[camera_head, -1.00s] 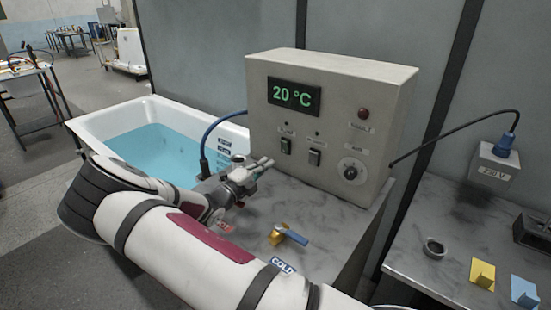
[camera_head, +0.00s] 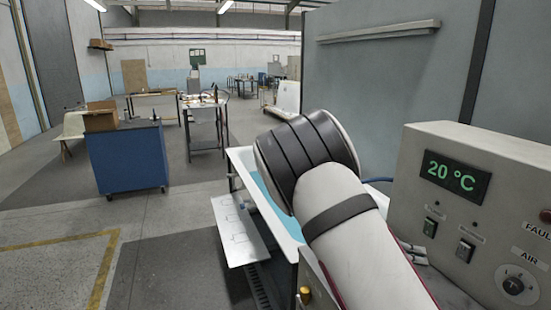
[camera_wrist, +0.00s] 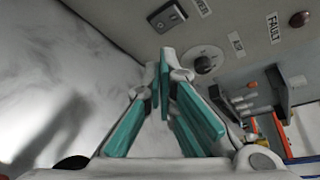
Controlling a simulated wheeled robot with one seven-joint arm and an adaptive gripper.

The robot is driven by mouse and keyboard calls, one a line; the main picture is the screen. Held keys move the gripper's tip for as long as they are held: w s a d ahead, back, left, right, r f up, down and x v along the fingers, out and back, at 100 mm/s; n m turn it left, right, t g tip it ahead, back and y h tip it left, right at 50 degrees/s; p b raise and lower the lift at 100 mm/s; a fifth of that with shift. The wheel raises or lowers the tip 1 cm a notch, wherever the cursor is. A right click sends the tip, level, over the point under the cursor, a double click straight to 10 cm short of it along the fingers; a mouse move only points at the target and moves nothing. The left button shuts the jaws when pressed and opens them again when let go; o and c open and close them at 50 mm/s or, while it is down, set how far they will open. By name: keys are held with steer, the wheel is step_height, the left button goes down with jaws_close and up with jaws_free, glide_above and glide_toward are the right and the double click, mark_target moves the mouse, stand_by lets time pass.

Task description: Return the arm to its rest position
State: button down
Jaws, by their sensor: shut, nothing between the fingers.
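My arm (camera_head: 355,235) reaches forward across the lower right of the head view and hides much of the worktop and bathtub. In the wrist view my gripper (camera_wrist: 163,85) is shut, its teal-padded fingers together at the tips with nothing between them. It is near the front of the grey control box (camera_head: 510,165), whose black knob (camera_wrist: 207,61) and rocker switch (camera_wrist: 166,17) show beyond the fingertips. In the head view only a small part of the fingers shows, right of my arm. The box's display (camera_head: 455,177) reads 20 °C.
The white bathtub (camera_head: 238,155) with blue water stands behind my arm. A pale panel (camera_head: 240,232) lies in front of it. A blue cabinet (camera_head: 127,160) and a work table (camera_head: 203,103) stand farther left. The floor at lower left is clear.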

steer(key=s+a+r+m+t+y, duration=0.1)
steer(key=s+a+r+m+y, duration=0.4)
steer(key=s+m, duration=0.4)
steer(key=s+a+r+m+t+y, duration=0.2)
steer(key=s+a+r+m+y, duration=0.3)
steer(key=s+m, duration=0.4)
steer(key=s+a+r+m+t+y, duration=0.1)
steer(key=s+a+r+m+y, duration=0.3)
steer(key=s+a+r+m, duration=0.2)
steer(key=s+r+m, duration=0.2)
steer(key=s+m, duration=0.2)
steer(key=m, duration=0.1)
steer(key=shift+a+y, duration=0.2)
steer(key=shift+y, duration=0.2)
steer(key=shift+r, duration=0.1)
